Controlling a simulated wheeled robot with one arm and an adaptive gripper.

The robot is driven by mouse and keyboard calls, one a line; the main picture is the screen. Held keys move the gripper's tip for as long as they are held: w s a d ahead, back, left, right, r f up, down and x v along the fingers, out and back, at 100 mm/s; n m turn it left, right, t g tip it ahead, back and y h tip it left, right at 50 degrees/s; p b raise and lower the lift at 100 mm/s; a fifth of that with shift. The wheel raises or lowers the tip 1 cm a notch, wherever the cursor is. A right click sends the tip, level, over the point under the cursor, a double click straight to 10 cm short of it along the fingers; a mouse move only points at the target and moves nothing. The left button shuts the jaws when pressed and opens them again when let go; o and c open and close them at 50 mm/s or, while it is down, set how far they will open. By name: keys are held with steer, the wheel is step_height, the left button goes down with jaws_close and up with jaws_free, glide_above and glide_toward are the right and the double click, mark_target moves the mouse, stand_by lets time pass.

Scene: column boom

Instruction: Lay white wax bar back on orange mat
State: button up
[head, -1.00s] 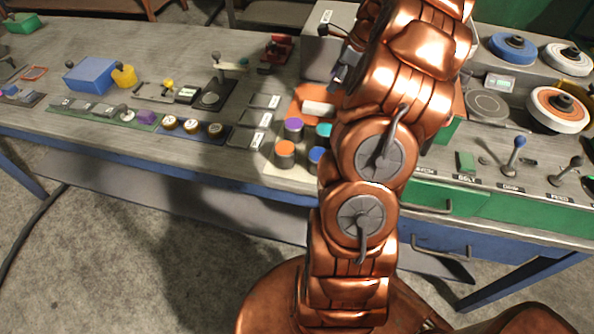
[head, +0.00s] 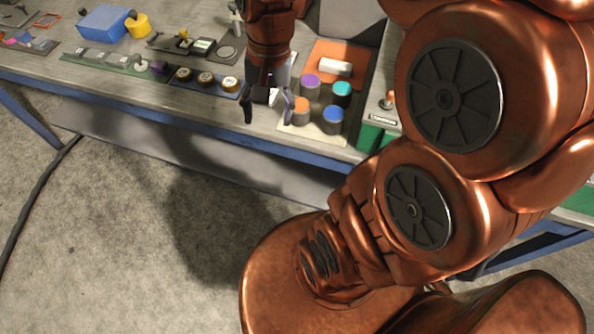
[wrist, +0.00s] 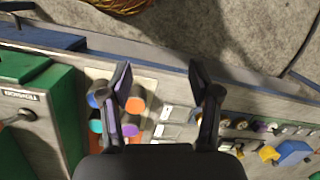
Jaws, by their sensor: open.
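The white wax bar (head: 336,67) lies on the orange mat (head: 326,48), toward the mat's front edge, in the head view. My gripper (head: 268,112) hangs open to the left of and nearer than the bar, with nothing seen held. A small white patch shows between its fingers; it looks like a label on the bench beyond. In the wrist view my gripper's fingers (wrist: 160,80) are spread above the bench, with label plates between them.
Jars with purple (head: 310,81), teal (head: 342,88), orange (head: 300,104) and blue (head: 333,114) lids stand on a pale board just in front of the mat. Brass-rimmed round pieces (head: 206,79) sit to the left. A green unit (head: 378,138) stands right of the jars.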

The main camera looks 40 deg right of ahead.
steer(key=s+a+f+n+g+h, duration=0.1)
steer(key=s+a+f+n, duration=0.1)
steer(key=s+n, duration=0.5)
steer(key=s+a, duration=0.1)
steer(key=s, duration=0.5)
steer(key=shift+n+h, duration=0.3)
steer(key=shift+h, duration=0.1)
steer(key=shift+f, duration=0.1)
steer(key=shift+c, duration=0.2)
